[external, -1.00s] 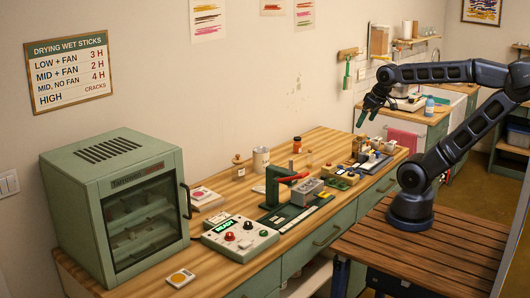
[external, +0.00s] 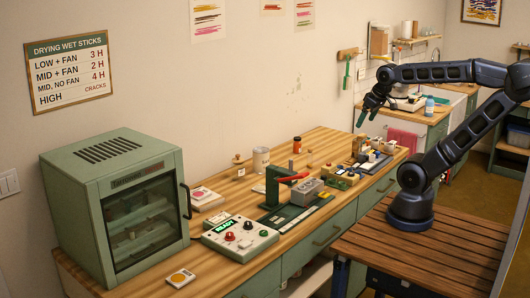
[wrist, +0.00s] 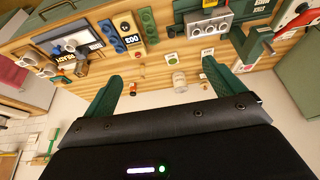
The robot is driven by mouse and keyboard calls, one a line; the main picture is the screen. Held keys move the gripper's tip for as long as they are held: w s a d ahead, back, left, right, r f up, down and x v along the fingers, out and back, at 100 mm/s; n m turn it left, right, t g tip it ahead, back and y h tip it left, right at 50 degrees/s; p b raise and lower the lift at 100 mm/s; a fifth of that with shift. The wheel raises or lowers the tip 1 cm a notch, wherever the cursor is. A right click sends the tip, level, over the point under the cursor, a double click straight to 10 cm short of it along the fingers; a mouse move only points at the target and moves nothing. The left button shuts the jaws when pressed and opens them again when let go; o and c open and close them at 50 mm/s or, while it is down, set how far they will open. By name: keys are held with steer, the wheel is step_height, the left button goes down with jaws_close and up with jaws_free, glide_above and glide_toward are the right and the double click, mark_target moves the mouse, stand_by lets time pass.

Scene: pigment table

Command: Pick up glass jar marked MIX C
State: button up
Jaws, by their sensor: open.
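I cannot read MIX C on any jar at this size. A small see-through jar with a cork-coloured lid (external: 238,158) appears to stand at the back of the bench, left of a pale can (external: 261,160). The glass body is hardly visible. In the wrist view a pale cylindrical container (wrist: 179,82) shows between the finger lines, some way beyond them; I cannot tell its label. My gripper (external: 366,117) is open and empty, raised above the right end of the bench. Its green fingers also show in the wrist view (wrist: 160,72), wide apart and touching nothing.
The wooden bench (external: 217,263) carries a green drying cabinet (external: 145,205), a control box (external: 240,238), a green press with a red lever (external: 275,187) and an orange-topped bottle (external: 297,146). Several trays and blocks crowd its right end. The wall stands close behind.

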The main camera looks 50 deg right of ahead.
steer(key=shift+c, duration=0.4)
steer(key=shift+c, duration=1.2)
